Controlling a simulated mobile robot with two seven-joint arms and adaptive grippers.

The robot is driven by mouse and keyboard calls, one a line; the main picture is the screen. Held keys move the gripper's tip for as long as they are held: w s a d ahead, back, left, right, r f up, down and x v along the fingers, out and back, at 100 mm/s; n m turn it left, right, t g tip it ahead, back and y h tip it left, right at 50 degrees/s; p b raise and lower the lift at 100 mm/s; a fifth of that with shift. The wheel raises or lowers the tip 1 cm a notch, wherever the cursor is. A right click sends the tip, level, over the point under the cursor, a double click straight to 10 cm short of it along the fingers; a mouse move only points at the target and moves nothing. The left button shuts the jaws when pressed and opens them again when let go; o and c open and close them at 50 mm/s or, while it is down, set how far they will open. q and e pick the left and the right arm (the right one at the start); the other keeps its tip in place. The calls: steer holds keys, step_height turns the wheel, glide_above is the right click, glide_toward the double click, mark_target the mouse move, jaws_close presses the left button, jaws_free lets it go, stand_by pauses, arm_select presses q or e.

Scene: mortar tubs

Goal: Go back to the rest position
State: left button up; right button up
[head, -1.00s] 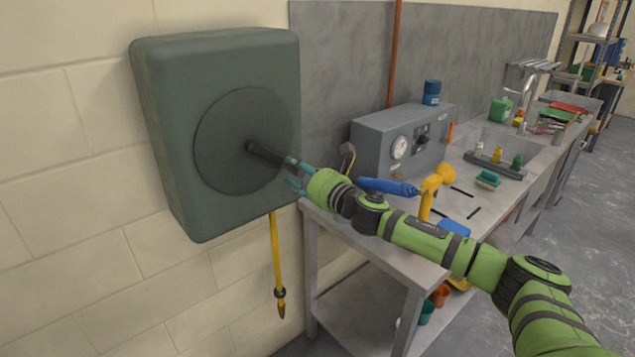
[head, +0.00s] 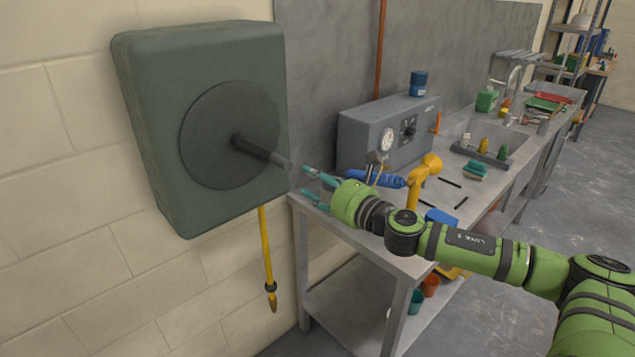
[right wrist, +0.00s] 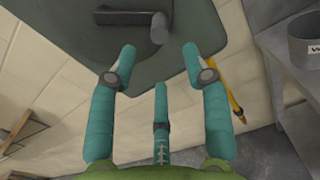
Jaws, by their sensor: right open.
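My right gripper (head: 318,188) is open and empty, with teal fingers. In the head view it stands just to the right of the dark crank handle (head: 262,152), apart from it. The handle sticks out from the round disc (head: 215,125) of a green-grey wall box (head: 150,80). In the right wrist view the spread fingers (right wrist: 160,75) point toward the box (right wrist: 60,25), and the handle's end (right wrist: 159,28) shows beyond them with a gap. My left gripper is in neither view.
A metal workbench (head: 375,258) stands right of the box. It bears a grey gauge unit (head: 365,135), a blue coiled item (head: 378,179) and a yellow tool (head: 415,188) close behind my right arm. Floor at right is clear.

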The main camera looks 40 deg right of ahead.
stand_by(0.5)
steer(key=s+d+f+m+g+h, duration=0.1)
steer(key=d+f+m+g+h, duration=0.3)
steer(key=f, duration=0.6)
steer(key=s+d+f+m+t+y, duration=0.1)
steer(key=s+d+f+m, duration=0.1)
steer(key=f+m, duration=0.55)
steer(key=s+d+f+m+g+h, duration=0.15)
steer(key=d+f+m, duration=0.25)
steer(key=f, duration=0.8)
steer(key=s+a+f+m+g, duration=0.1)
steer(key=s+f+m+g, duration=0.35)
steer(key=f, duration=0.85)
steer(key=s+a+f+m+g, duration=0.2)
steer(key=s+a+f+m, duration=0.2)
steer(key=s+f, duration=0.5)
steer(key=s+a+f+m+g, duration=0.2)
steer(key=s+a+f+m, duration=0.25)
steer(key=s+f, duration=0.5)
steer(key=s+a+f+m+g+y, duration=0.1)
steer(key=s+a+f+m+g, duration=0.1)
steer(key=s+a, duration=0.5)
steer(key=s+a+f+m+g+y, duration=0.1)
steer(key=s+a+f+m, duration=0.2)
steer(key=s+a, duration=0.4)
steer(key=s, duration=0.7)
steer(key=shift+s+a+f+m+g, duration=0.3)
steer(key=shift+a+f+m+g, duration=0.05)
steer(key=shift+a+f+g, duration=0.05)
